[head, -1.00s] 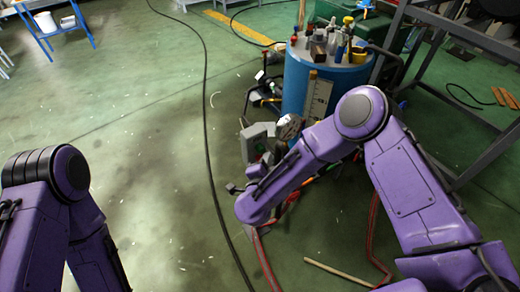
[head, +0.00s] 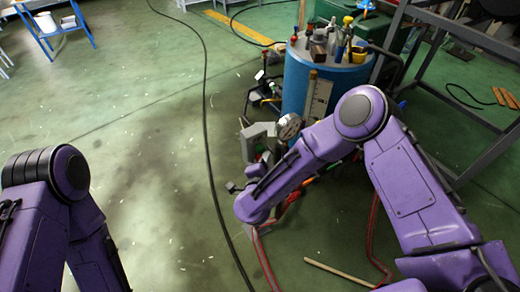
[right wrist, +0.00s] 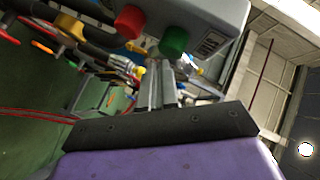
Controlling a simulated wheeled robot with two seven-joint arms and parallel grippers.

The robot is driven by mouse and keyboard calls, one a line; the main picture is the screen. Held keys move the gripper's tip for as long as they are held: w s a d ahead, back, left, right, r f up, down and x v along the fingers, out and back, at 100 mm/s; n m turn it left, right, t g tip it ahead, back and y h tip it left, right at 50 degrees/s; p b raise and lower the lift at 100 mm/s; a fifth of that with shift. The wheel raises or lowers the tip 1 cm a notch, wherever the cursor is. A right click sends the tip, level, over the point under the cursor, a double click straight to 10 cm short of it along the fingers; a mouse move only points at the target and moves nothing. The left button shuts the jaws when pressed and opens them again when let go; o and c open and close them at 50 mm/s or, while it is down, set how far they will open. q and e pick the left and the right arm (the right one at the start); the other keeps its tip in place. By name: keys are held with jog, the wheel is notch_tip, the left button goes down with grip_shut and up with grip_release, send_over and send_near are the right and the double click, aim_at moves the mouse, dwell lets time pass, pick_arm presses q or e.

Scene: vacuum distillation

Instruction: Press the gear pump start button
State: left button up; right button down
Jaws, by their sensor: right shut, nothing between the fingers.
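In the right wrist view a grey control box (right wrist: 212,14) hangs at the top. It carries a red button (right wrist: 130,20) and, to the right of it, a green button (right wrist: 173,40). My right gripper (right wrist: 160,64) is shut and empty, its fingers pointing toward the box, with the tips just below the green button in the picture. I cannot tell whether the tips touch it. In the head view my right forearm reaches down beside the blue tank (head: 345,85), and the gripper is hard to make out there. My left gripper is out of the picture.
A round gauge (head: 289,126) and pipework stand in front of the tank. Bottles and tools crowd the tank top. A grey metal frame (head: 470,145) stands at the right. A black cable (head: 206,110) and red hoses (head: 373,235) lie on the green floor, mostly clear at left.

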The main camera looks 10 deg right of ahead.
jog(key=shift+w+a, duration=0.15)
jog(key=shift+w, duration=0.4)
jog(key=shift+s, duration=0.1)
dwell(0.3)
jog(key=shift+s+d, duration=0.2)
jog(key=shift+s, duration=0.35)
jog(key=shift+s+d+p, duration=0.35)
jog(key=shift+s+p, duration=0.1)
jog(key=shift+s, duration=0.5)
jog(key=shift+s+d+p, duration=0.3)
jog(key=shift+s+p, duration=0.15)
jog(key=shift+s, duration=0.45)
jog(key=shift+s+d+p, duration=0.35)
jog(key=shift+s+p, duration=0.1)
jog(key=shift+s, duration=0.5)
